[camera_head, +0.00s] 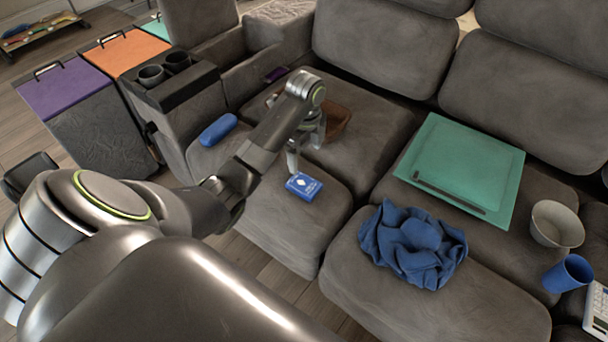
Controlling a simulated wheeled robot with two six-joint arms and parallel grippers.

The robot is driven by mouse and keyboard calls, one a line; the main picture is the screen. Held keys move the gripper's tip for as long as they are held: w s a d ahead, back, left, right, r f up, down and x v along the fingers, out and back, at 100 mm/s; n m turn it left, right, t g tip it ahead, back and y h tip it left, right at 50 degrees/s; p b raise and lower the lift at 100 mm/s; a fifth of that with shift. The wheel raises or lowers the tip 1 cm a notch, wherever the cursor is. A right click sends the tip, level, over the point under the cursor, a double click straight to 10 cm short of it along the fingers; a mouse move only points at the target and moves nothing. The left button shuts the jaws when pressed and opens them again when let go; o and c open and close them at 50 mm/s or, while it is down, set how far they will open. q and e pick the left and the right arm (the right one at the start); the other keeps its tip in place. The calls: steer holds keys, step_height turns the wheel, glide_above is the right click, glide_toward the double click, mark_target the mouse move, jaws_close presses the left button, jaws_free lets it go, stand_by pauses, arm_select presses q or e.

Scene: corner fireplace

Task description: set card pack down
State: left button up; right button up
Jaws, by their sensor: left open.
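A small blue card pack (303,186) with a white mark lies flat on the front part of the grey sofa seat (293,226). My left gripper (305,161) is above and just behind the pack, with its fingers pointing down and spread apart. The gripper is open, and one finger reaches down close to the pack's back left corner. I cannot tell whether that finger touches the pack. My right gripper is not in view.
A brown basket (338,121) sits behind the gripper. A blue case (218,130) lies to the left. A green board (468,160), crumpled blue cloth (412,246), grey bowl (556,223) and blue cup (567,273) lie to the right. Seat around the pack's front is clear.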

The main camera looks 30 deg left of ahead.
arm_select(q)
steer(key=b, duration=0.2)
glide_above(305, 185)
step_height(305, 185, down, 7)
steer(key=shift+w+f, duration=0.1)
steer(key=shift+f, duration=0.05)
step_height(305, 185, down, 5)
steer(key=shift+r+b, duration=0.1)
steer(key=shift+b, duration=0.9)
steer(key=shift+f, duration=0.25)
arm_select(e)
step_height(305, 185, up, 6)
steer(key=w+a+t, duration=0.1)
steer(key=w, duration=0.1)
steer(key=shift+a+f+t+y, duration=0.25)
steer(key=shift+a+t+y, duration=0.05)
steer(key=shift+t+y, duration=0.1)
arm_select(q)
steer(key=shift+c, duration=0.4)
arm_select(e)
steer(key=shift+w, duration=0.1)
arm_select(q)
steer(key=shift+r, duration=0.15)
steer(key=c, duration=1.1)
